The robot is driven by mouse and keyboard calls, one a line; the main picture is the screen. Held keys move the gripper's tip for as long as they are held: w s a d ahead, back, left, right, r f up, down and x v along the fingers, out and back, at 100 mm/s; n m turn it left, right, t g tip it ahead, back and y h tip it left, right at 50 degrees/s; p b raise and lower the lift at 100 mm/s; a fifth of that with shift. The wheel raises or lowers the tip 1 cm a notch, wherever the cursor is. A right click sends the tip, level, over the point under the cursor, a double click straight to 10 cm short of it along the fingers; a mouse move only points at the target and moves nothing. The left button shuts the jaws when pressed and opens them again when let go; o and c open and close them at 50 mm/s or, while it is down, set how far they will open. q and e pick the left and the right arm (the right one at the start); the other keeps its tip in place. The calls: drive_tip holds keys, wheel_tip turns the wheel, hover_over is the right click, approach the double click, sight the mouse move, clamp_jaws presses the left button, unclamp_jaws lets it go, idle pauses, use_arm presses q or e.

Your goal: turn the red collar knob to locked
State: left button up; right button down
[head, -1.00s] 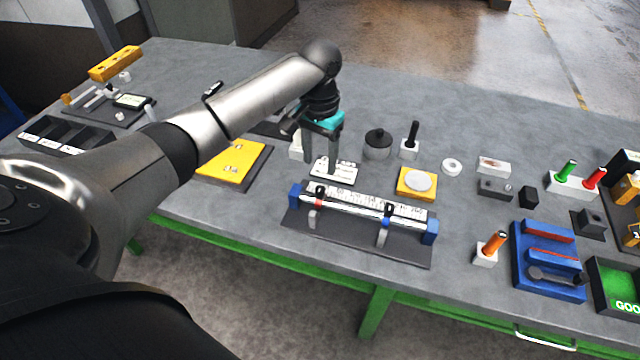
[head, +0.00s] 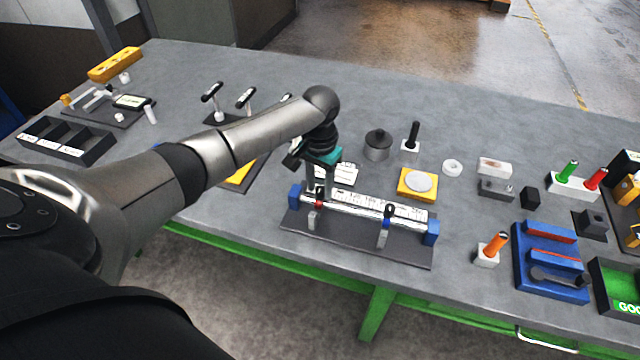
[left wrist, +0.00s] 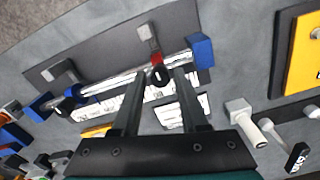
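The red collar (head: 319,204) sits near the left end of a white scaled bar (head: 370,207), which is held between two blue end blocks. In the left wrist view the red collar (left wrist: 157,59) carries a dark round knob (left wrist: 160,75). My left gripper (head: 320,193) points down at the bar, right by the collar. In the left wrist view its two fingers (left wrist: 161,74) are apart, with the knob showing in the gap between the tips. I cannot tell whether either finger touches it. A blue collar with a black knob (head: 388,212) sits further right on the bar. My right gripper is not in view.
The bar stands on a dark base plate (head: 350,243) near the table's front edge. A white label card (head: 346,174) lies behind it. A yellow block with a pale disc (head: 418,184) is behind right. Upright black-handled pieces (head: 246,98) stand behind my left arm.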

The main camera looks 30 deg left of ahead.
use_arm(q)
clamp_jaws()
idle(0.4)
drive_tip(key=m+p, duration=0.2)
drive_tip(key=m, duration=0.1)
drive_tip(key=shift+r+p, duration=0.2)
drive_tip(key=shift+p, duration=0.2)
drive_tip(key=m+p, duration=0.1)
drive_tip(key=m, duration=0.2)
drive_tip(key=shift+f+m+p, duration=0.1)
drive_tip(key=shift+m+p, duration=0.2)
drive_tip(key=shift+p, duration=0.05)
drive_tip(key=m, duration=0.2)
drive_tip(key=shift+w+m+p, duration=0.1)
drive_tip(key=shift+m+p, duration=0.25)
drive_tip(key=shift+m, duration=0.05)
drive_tip(key=m, duration=0.2)
drive_tip(key=shift+m, duration=0.3)
drive_tip(key=m, duration=0.5)
drive_tip(key=shift+m, duration=0.6)
